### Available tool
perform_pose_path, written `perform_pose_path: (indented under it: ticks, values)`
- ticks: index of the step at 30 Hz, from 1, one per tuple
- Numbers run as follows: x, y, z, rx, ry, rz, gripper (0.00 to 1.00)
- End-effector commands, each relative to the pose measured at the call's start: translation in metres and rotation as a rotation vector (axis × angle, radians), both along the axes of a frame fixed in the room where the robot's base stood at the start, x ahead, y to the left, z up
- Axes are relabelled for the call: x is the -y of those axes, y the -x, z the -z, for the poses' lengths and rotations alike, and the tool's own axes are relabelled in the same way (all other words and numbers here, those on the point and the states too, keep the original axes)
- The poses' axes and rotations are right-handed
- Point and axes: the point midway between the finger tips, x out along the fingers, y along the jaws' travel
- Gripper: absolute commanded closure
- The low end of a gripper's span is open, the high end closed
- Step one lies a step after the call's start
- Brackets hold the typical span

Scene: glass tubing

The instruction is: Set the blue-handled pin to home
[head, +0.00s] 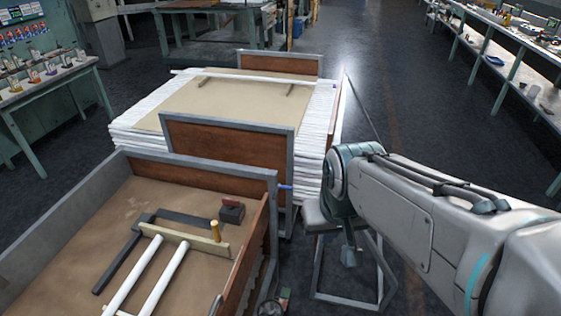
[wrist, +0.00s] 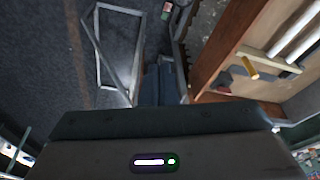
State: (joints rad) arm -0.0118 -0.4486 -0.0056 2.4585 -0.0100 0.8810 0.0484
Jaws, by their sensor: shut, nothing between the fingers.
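The blue-handled pin (head: 285,186) shows in the head view as a small blue rod. It sticks out to the right at the near corner post of the cart, beside the wooden bin's far right corner. In the wrist view I cannot make it out. My gripper (wrist: 160,70) shows in the wrist view with its two dark fingers together and nothing between them, pointing down over the floor beside the bin's wooden side. In the head view my gripper (head: 350,256) hangs below my wrist, right of the pin and apart from it.
The wooden bin (head: 262,240) holds white tubes (head: 160,270), a yellow-handled piece (head: 215,231) and a dark block with red (head: 232,211). Behind it, a cart carries stacked white tubing (head: 150,140). A grey metal frame (wrist: 97,50) stands beside my gripper. Open floor lies right.

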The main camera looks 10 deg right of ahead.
Motion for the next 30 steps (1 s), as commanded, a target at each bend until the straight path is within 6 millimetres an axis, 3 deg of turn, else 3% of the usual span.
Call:
perform_pose_path:
  ticks: [8, 14, 23, 30]
  values:
    - [0.003, -0.089, -0.011, 0.002, -0.008, 0.081, 1.0]
    - [0.004, -0.159, -0.005, 0.008, -0.011, 0.146, 1.0]
    - [0.004, -0.262, 0.029, 0.022, -0.004, 0.239, 1.0]
    - [0.002, -0.334, 0.074, 0.038, 0.007, 0.306, 1.0]
